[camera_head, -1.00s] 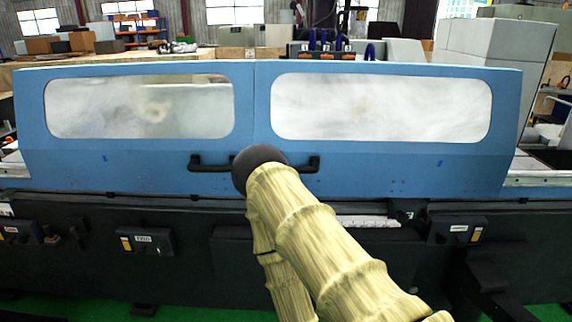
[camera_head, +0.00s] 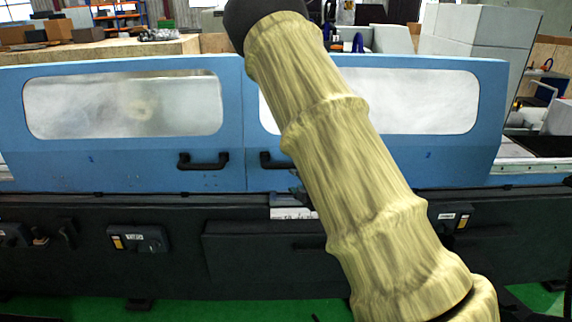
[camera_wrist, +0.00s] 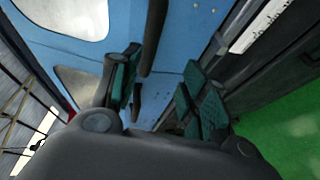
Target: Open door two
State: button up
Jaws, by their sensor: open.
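Two blue doors stand side by side, closed at the seam: the left door (camera_head: 120,165) and the right door (camera_head: 460,155). Each has a window and a small mark too fine to read surely. A black handle (camera_head: 204,162) is on the left door; the right door's handle (camera_head: 272,161) is partly hidden by my arm. In the wrist view, my gripper (camera_wrist: 160,95) is open, with green pads apart, facing the blue panel. One black handle bar (camera_wrist: 153,38) is above the gap between the fingers, another (camera_wrist: 137,102) shows near the gap. No contact is clear.
A dark machine base (camera_head: 260,245) with control boxes (camera_head: 140,240) runs below the doors. A white scale strip (camera_head: 292,213) lies under the seam. The green floor (camera_head: 200,312) is in front. Grey cabinets (camera_head: 475,50) stand behind at right.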

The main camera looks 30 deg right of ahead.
aim_at(285, 166)
jog(key=shift+n, duration=0.3)
jog(key=p+x, duration=0.1)
jog(key=x, duration=0.2)
jog(key=r+p+x, duration=0.1)
jog(key=x, duration=0.2)
jog(key=r+p+x, duration=0.1)
jog(key=p+x, duration=0.1)
jog(key=x, duration=0.2)
jog(key=shift+w+d, duration=0.2)
jog(key=shift+w, duration=0.05)
jog(key=shift+w+f, duration=0.25)
jog(key=shift+w, duration=0.3)
jog(key=shift+c, duration=0.3)
grip_shut()
